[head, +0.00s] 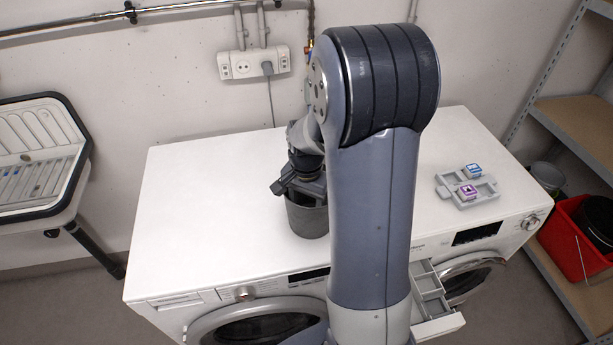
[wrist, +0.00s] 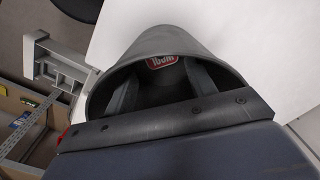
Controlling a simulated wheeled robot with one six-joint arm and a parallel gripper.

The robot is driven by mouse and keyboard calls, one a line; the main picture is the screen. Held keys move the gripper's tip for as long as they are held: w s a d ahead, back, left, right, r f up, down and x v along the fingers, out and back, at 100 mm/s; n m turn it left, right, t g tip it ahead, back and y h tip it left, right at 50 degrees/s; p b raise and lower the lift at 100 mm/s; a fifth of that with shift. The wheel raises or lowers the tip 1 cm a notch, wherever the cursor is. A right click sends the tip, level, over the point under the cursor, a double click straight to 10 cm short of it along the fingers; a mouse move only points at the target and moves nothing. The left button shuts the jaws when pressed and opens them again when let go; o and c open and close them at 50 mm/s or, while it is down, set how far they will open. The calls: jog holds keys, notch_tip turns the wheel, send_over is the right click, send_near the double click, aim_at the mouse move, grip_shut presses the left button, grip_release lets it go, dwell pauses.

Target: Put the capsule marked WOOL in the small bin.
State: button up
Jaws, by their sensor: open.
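The small bin (head: 307,218) is a dark grey tapered cup standing on the left white machine's top. In the wrist view its rim (wrist: 92,104) opens toward me. The capsule marked WOOL (wrist: 162,62) shows inside the bin's mouth with a red and white label, upside down in this view. Its lower part is in shadow. My gripper (head: 304,190) is over the bin in the head view. In the wrist view its two grey fingers reach into the bin, spread apart on either side of the capsule. The capsule is hidden in the head view.
A grey tray (head: 484,197) on the right machine holds a blue-marked capsule (head: 473,170) and a purple-marked capsule (head: 467,192). A detergent drawer (head: 430,290) is pulled out at the front. Shelves with a red bucket (head: 575,238) stand right. The white top left of the bin is clear.

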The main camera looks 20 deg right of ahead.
notch_tip(320, 180, up, 12)
jog(key=shift+b, duration=0.4)
notch_tip(320, 180, down, 14)
jog(key=shift+r, duration=0.55)
dwell(0.3)
jog(key=shift+f, duration=0.1)
